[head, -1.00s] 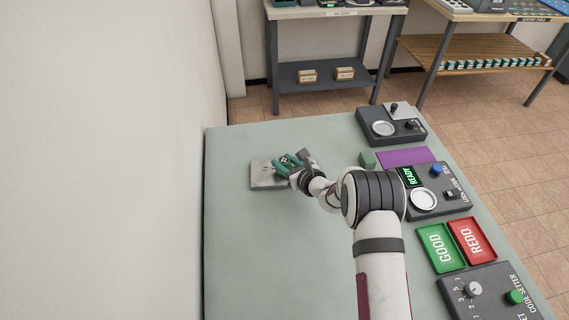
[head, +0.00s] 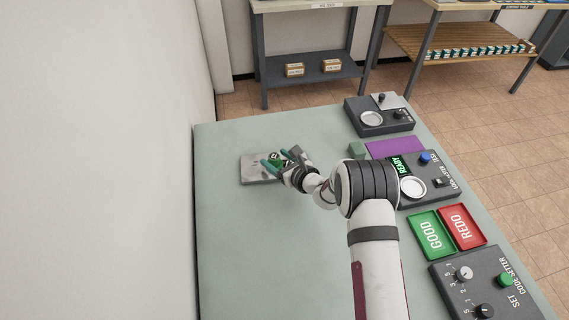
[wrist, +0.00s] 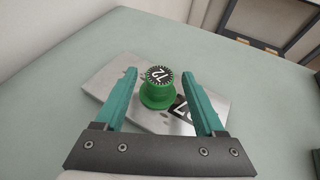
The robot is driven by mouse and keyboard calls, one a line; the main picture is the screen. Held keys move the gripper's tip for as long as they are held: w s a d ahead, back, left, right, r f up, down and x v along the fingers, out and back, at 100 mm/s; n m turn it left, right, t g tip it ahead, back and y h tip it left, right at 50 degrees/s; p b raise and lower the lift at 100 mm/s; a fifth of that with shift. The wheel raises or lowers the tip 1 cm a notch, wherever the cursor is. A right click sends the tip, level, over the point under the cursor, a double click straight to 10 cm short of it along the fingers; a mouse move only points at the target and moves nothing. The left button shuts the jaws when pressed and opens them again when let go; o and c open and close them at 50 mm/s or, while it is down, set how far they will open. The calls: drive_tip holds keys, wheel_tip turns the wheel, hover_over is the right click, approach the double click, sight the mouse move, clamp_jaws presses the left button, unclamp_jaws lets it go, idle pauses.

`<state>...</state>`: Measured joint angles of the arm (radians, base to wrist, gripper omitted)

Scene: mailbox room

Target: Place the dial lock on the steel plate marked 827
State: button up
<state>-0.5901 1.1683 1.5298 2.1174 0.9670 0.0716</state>
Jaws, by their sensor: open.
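The dial lock (wrist: 157,88) is a green round body with a dark numbered top. In the wrist view it stands upright on the steel plate (wrist: 102,84), a flat grey slab whose dark label is partly hidden, so I cannot read its full number. My gripper (wrist: 163,80) is open, one teal finger on each side of the lock, with gaps showing between lock and fingers. In the head view the plate (head: 253,169) lies on the left part of the table, and my gripper (head: 272,158) is over its right side. The lock is mostly hidden there between the fingers.
The front left is clear.

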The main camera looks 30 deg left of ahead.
drive_tip(key=v, duration=1)
drive_tip(key=shift+d+r, duration=0.2)
drive_tip(key=shift+d, duration=0.05)
drive_tip(key=s+d+r+n+g, duration=0.3)
drive_tip(key=s+r+n, duration=0.2)
drive_tip(key=r, duration=0.3)
drive_tip(key=s+d+r+n+g, duration=0.3)
drive_tip(key=s+r+n, duration=0.25)
drive_tip(key=r, duration=0.25)
drive_tip(key=s+d+n+h, duration=0.3)
drive_tip(key=s+d+h, duration=0.2)
drive_tip(key=s+d, duration=0.3)
drive_tip(key=s+d+n+h, duration=0.3)
drive_tip(key=s+d, duration=0.6)
drive_tip(key=d, duration=0.8)
drive_tip(key=h, duration=0.2)
drive_tip(key=shift+f+h, duration=0.35)
drive_tip(key=shift+h, duration=0.05)
drive_tip(key=shift+n, duration=0.25)
